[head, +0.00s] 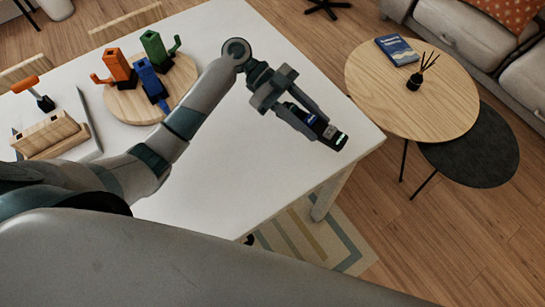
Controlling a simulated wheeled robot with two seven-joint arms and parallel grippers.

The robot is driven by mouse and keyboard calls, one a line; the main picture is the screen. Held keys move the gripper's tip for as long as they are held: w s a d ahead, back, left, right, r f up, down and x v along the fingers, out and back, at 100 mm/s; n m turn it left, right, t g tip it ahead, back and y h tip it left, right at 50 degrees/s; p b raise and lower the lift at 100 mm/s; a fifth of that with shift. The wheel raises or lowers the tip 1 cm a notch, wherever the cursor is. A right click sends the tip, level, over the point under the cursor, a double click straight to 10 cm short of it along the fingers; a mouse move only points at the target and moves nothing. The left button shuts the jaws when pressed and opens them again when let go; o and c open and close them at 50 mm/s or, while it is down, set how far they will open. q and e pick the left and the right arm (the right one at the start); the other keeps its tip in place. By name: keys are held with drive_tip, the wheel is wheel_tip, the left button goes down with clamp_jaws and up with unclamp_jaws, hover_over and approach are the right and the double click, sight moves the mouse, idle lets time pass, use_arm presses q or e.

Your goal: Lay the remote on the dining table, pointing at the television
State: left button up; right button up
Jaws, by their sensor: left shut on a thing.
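My left arm reaches across the white dining table (225,165) from the left. My left gripper (305,118) is shut on the remote (328,131), a small dark bar with a light end. The remote is near the table's right corner, over the white top; I cannot tell whether it touches the surface. Part of it is hidden between the fingers. The television is not in view. My right gripper is not in view.
On the table, a round wooden board (122,104) holds orange, blue and green objects. A wooden block (45,134) and an orange-handled tool (33,90) lie at left. A round coffee table (440,105) with a book (397,50) stands at right, near a sofa (465,40).

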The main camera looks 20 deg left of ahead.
use_arm(q)
hover_over(272, 163)
wheel_tip(272, 163, down, 6)
drive_tip(key=shift+f+p, duration=0.1)
drive_tip(key=shift+p, duration=0.3)
drive_tip(key=shift+f, duration=0.1)
drive_tip(key=shift+f+b, duration=1)
drive_tip(key=shift+f, duration=0.85)
drive_tip(key=shift+f, duration=0.2)
drive_tip(key=o, duration=1.2)
drive_tip(key=shift+c, duration=0.2)
